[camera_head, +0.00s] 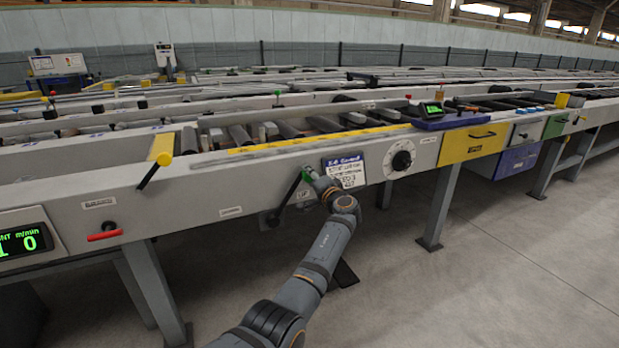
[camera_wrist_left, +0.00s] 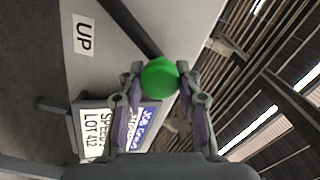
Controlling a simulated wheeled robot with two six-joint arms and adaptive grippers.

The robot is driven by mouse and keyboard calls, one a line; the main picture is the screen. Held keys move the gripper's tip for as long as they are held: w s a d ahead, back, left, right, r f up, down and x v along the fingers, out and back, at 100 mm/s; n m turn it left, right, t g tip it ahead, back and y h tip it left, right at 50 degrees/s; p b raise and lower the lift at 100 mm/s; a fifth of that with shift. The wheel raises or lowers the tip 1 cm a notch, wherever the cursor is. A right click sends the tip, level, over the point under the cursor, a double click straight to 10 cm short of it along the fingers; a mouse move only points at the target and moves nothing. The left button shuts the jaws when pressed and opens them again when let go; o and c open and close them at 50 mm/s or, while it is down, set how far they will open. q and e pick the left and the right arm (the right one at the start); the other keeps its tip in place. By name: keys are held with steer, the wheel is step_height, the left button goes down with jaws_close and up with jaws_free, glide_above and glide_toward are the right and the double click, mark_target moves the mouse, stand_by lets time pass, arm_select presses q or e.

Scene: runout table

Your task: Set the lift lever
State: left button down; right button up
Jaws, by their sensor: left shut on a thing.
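The lift lever is a dark rod (camera_head: 287,201) slanting up to the right from a pivot on the front of the table beam. It ends in a green knob (camera_head: 306,176), which also shows in the left wrist view (camera_wrist_left: 159,77). My left gripper (camera_head: 310,173) is at the knob, its arm coming up from below. In the left wrist view, its two fingers close on either side of the green knob. A small "UP" label (camera_wrist_left: 84,35) is on the beam beside the lever. My right gripper is not in view.
A job card (camera_head: 345,172) and a round dial (camera_head: 402,155) sit just right of the lever. A red handle (camera_head: 105,236) and a yellow-ended lever (camera_head: 160,150) are to the left. The floor in front is clear.

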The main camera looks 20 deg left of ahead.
arm_select(q)
steer(key=shift+f, duration=0.1)
steer(key=shift+d, duration=0.1)
steer(key=c, duration=0.9)
jaws_free()
steer(key=shift+w+f, duration=0.1)
steer(key=v, duration=0.7)
steer(key=shift+s+d, duration=0.15)
steer(key=shift+s, duration=0.1)
